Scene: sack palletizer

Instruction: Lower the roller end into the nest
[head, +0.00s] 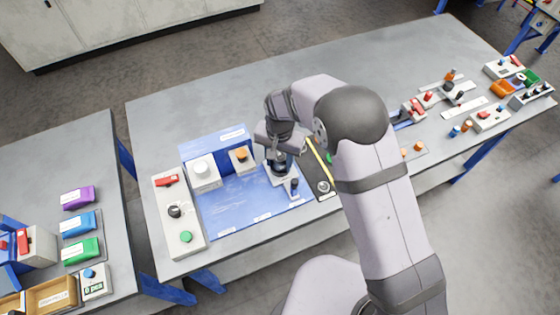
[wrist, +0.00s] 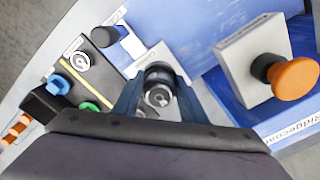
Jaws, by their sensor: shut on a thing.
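My gripper (wrist: 158,100) is shut on a dark round part with a bright metal centre, the roller end (wrist: 158,94). Its blue-grey fingers stand on either side of the part. In the head view my gripper (head: 279,165) points down over the blue mat, at a small pale fixture (head: 284,182) that appears to be the nest. The pale fixture also shows beside the fingers in the wrist view (wrist: 133,43). The held part covers the nest's seat. I cannot tell whether the two touch.
A grey box with an orange knob (wrist: 293,78) stands close right of the gripper in the wrist view. A dark panel (head: 322,176) with a metal disc lies right of the blue mat (head: 232,205). A white box (head: 202,173) stands left. The mat's front is clear.

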